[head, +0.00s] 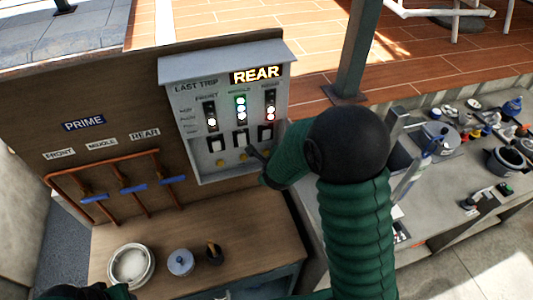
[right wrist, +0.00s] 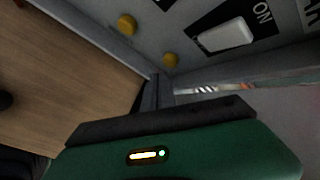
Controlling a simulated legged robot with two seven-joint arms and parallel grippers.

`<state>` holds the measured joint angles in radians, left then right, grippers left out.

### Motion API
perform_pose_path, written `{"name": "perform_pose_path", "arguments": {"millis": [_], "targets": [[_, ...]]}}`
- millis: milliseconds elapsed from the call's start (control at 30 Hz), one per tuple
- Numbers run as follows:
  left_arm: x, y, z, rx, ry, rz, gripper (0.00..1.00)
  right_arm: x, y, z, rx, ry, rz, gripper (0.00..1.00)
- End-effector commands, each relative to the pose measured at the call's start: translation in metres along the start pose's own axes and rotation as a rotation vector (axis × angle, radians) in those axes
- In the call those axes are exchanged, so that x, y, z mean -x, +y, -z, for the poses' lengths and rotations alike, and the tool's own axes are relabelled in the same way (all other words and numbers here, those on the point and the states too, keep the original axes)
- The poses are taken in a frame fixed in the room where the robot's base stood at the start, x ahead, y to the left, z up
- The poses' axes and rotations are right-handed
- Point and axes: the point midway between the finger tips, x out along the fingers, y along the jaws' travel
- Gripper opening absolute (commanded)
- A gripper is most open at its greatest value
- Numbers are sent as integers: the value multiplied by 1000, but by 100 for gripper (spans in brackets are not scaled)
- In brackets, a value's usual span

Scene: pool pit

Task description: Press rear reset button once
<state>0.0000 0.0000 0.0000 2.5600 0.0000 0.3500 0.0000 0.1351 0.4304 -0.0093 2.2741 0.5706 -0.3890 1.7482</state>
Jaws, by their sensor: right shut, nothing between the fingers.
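The grey control panel (head: 185,122) stands on the wooden back wall, with a lit REAR sign (head: 256,75). Three columns of lights sit above three rocker switches. A yellow button (head: 220,163) shows under the left switch and another (head: 243,155) under the middle one. The button under the right, rear switch is not clear behind my gripper. My right gripper (head: 251,153) is shut and empty at the panel's lower right. In the right wrist view its fingers (right wrist: 157,92) are close to one yellow button (right wrist: 170,60), with another (right wrist: 127,25) farther off. Contact cannot be told.
Copper pipes with blue handles (head: 133,189) are left of the panel. A dark post (head: 354,50) rises behind my right arm.

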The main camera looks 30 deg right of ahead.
Motion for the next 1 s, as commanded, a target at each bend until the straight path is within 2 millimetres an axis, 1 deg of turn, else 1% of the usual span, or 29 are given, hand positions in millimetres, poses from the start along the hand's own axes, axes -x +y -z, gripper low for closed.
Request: {"name": "perform_pose_path", "arguments": {"millis": [1000], "targets": [[0, 0, 0, 0, 0, 0, 36, -4, -5, -4, 0, 0, 0, 0]]}}
